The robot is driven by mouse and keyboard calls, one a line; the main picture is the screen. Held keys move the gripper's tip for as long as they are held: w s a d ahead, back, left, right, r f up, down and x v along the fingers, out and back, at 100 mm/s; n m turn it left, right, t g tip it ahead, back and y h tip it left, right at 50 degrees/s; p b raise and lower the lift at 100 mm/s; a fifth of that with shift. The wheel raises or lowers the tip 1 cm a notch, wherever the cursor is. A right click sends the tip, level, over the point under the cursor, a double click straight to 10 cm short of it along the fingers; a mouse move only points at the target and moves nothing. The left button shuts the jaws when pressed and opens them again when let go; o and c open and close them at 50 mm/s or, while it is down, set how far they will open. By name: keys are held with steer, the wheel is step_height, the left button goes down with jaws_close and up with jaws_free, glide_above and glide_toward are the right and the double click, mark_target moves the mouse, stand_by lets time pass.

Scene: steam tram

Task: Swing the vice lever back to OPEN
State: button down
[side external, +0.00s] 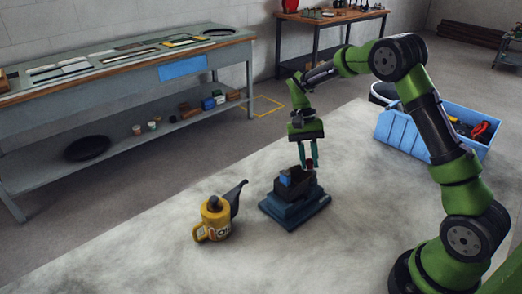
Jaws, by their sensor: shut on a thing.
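The vice stands on the pale work surface near the middle of the side external view, with a stepped blue base (293,212) and a dark brown upper body. A small bright blue patch (285,180) shows on its upper body. My gripper (309,166) points straight down over the vice's far right side. Its two teal fingers are shut on the vice lever, whose small dark red end (309,162) shows between the fingertips. The rest of the lever is too small and dark to make out, and no OPEN marking is readable.
A yellow oil can (213,220) with a dark spout stands just left of the vice. A blue crate (405,135) with tools is at the right, behind my arm. A grey workbench (120,75) stands at the back left. The surface in front of the vice is clear.

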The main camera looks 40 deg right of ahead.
steer(key=shift+w+d, duration=0.15)
stand_by(0.4)
steer(key=c, duration=1.1)
jaws_free()
steer(key=v, duration=1.6)
steer(key=shift+w+a+r, duration=0.2)
steer(key=shift+r, duration=0.2)
